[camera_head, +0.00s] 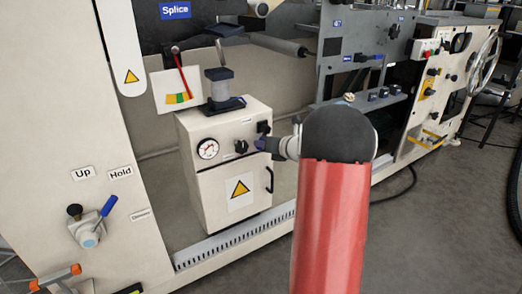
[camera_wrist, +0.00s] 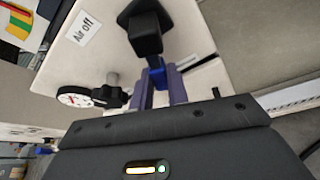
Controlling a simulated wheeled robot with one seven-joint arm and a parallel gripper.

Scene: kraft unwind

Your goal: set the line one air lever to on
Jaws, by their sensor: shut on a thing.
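The air lever shows in the wrist view as a black hub (camera_wrist: 146,35) with a blue handle (camera_wrist: 156,76). A label reading "Air off" (camera_wrist: 84,29) is on the beige cabinet to the left of the hub. My gripper (camera_wrist: 160,80) is shut on the blue handle, one purple finger on each side of it. In the head view my gripper (camera_head: 267,145) is at the cabinet's upper right front edge, just below the black hub (camera_head: 263,127). My own red arm hides part of what is behind it. I see no "on" label in either view.
The beige cabinet (camera_head: 213,165) carries a round gauge (camera_head: 208,148), a black knob (camera_head: 241,146) and a warning sign. Another blue-handled lever (camera_head: 105,209) sits by the "Up" and "Hold" labels at left. Bare floor (camera_head: 430,220) lies at right.

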